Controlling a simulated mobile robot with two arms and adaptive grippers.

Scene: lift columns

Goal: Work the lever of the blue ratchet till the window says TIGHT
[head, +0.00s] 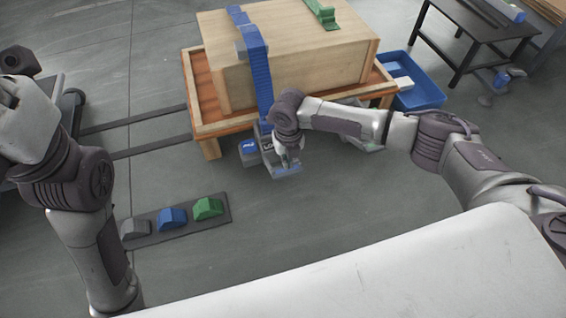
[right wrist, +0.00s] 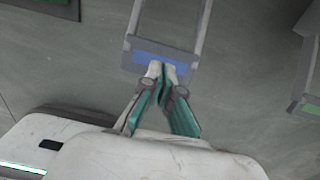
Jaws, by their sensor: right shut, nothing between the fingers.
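The blue strap (head: 257,70) runs over the wooden crate and down its front to the ratchet, which my right wrist partly hides. A small blue plate with pale marks (head: 248,147) shows beside it; I cannot read them. The ratchet's lever is a grey frame with a blue crossbar (right wrist: 150,54) in the right wrist view; its end shows low in the head view (head: 287,171). My right gripper (right wrist: 163,70) is shut and empty, its fingertips at the crossbar's edge. It also shows in the head view (head: 289,163). Contact is unclear. My left gripper is out of view.
The wooden crate (head: 310,62) sits on an orange-topped wooden pallet (head: 203,92). A blue bin (head: 420,95) stands to its right, a dark table (head: 480,30) beyond. A floor mat (head: 222,216) holds grey, blue and green blocks. Open floor surrounds the mat.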

